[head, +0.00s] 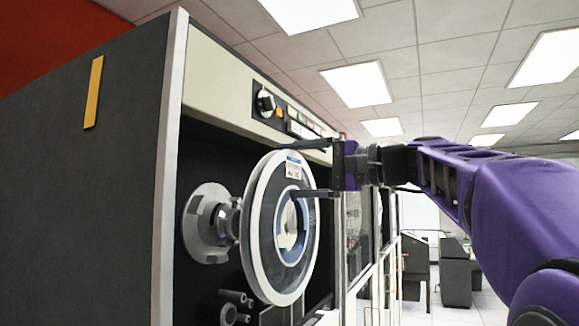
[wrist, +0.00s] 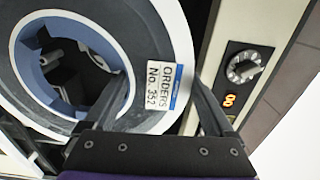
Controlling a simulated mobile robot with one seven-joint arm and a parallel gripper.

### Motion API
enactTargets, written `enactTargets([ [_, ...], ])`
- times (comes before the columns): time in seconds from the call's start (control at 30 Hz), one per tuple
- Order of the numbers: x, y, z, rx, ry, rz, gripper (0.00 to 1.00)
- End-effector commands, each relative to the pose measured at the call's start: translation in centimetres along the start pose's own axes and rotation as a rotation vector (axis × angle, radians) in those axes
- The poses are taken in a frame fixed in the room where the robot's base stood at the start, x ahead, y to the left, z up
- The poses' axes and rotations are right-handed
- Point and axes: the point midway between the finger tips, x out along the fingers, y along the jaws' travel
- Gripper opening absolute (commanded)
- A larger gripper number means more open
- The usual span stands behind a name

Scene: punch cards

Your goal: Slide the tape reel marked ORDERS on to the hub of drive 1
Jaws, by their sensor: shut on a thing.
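The tape reel (head: 254,226), white-rimmed with a blue centre ring, stands upright in front of the drive. Its label (wrist: 162,84) reads ORDERS No. 352 in the wrist view. My gripper (head: 305,168) is shut on the reel near its upper rim, on the label side. The grey hub (head: 205,226) sticks out of the dark drive face, left of the reel in the head view. The reel looks clear of the hub, though its edge hides the hub's tip. In the wrist view, grey and dark parts show through the reel's centre hole; I cannot tell how well they line up.
The drive cabinet (head: 85,200) has a yellow upright bar on its dark side. A knob (head: 265,102) and buttons sit on the cream panel above the reel. Small rollers (head: 232,308) stick out below the hub. Desks stand far back at right.

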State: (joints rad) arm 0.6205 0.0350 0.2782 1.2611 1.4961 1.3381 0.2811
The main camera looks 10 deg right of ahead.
Motion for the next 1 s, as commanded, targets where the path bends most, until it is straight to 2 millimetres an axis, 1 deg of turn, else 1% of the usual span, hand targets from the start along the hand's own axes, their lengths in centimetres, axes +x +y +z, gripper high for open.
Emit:
enactTargets([
  [0.03,0.6,-0.3,0.1,-0.001,-0.003,-0.002,0.0],
  [0.3,3.6,-0.2,0.1,-0.001,-0.003,-0.002,0.0],
  [0.5,5.2,-0.2,0.1,-0.001,-0.002,-0.002,0.0],
  [0.7,5.9,-0.1,0.1,-0.002,-0.001,-0.002,0.0],
  [1.0,6.0,-0.1,0.1,-0.002,0.0,-0.002,0.0],
])
